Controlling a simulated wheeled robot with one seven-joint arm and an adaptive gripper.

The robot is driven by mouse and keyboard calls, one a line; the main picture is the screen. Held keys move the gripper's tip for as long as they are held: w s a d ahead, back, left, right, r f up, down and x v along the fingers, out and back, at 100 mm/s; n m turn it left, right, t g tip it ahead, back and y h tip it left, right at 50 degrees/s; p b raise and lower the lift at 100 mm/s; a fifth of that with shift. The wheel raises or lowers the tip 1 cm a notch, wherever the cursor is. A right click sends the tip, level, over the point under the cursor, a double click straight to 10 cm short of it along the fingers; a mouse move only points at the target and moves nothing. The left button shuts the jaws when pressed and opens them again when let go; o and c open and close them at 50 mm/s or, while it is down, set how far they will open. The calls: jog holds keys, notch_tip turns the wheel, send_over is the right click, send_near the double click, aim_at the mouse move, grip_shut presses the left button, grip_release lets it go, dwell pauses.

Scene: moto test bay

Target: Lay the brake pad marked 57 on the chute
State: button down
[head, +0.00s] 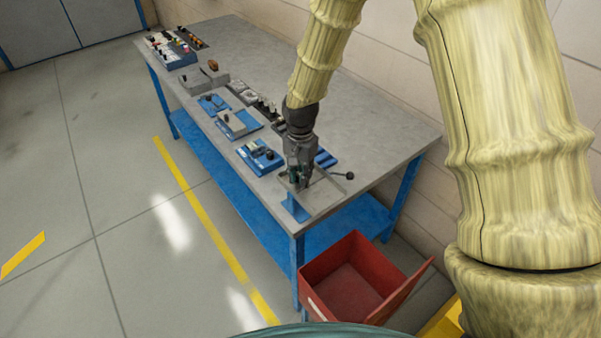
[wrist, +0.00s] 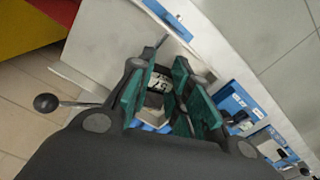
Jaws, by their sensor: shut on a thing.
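My gripper (head: 301,180) is low over the near end of the grey workbench, pointing down. In the wrist view its green-padded fingers (wrist: 162,102) are shut on a small part, the brake pad (wrist: 160,82), with a pale face whose dark marking looks like 57. The fingers hide much of the pad. A blue sloping piece (head: 296,208) at the bench's near edge, just below my gripper, looks like the chute; its upper part is hidden. I cannot tell whether the pad touches anything.
A lever with a black ball knob (head: 349,175) stands just right of my gripper; the knob is also in the wrist view (wrist: 46,103). A red open bin (head: 352,288) is on the floor below the bench end. Blue fixtures (head: 259,155) and trays line the bench (head: 380,130) farther back.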

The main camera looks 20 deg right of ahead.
jog(key=c, duration=1.3)
grip_release()
jog(key=shift+o, duration=0.2)
jog(key=shift+r, duration=0.1)
jog(key=shift+r+p, duration=2.6)
jog(key=shift+r, duration=0.85)
jog(key=shift+f, duration=0.1)
